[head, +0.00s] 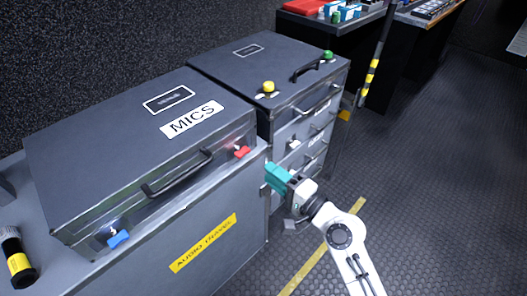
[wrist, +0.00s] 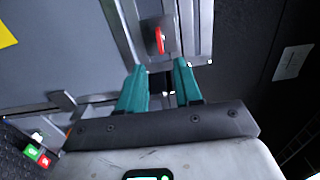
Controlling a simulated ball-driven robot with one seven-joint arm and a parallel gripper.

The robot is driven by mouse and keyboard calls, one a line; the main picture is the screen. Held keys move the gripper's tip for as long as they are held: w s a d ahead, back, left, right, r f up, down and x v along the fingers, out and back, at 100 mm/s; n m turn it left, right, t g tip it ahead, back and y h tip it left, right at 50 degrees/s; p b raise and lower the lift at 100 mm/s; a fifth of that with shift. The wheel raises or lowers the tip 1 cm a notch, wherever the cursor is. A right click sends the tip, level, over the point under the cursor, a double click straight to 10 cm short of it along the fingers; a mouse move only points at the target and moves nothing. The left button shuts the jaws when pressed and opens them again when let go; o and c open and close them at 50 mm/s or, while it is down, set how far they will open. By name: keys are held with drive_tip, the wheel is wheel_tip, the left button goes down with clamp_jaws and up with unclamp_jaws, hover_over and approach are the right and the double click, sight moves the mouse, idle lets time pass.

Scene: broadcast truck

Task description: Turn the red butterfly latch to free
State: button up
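The red butterfly latch (head: 242,152) sits on the front face of the dark MICS case (head: 100,150), near its right end. In the wrist view the red latch (wrist: 159,40) shows edge-on on a metal plate, just beyond the fingertips. My gripper (head: 272,172) has teal fingers and is to the right of and slightly below the latch in the head view. In the wrist view my gripper (wrist: 160,66) is open, with an empty gap between the fingers that lines up with the latch. The fingers appear apart from it.
A blue latch (head: 118,239) and a black handle (head: 178,174) are on the same case front. The case stands on a grey unit with a yellow label (head: 204,243). A drawer cabinet (head: 302,135) with yellow and green knobs stands behind. Open floor lies right.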

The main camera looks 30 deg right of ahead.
sight(245, 155)
drive_tip(key=x, duration=1)
drive_tip(key=shift+f, duration=0.1)
clamp_jaws()
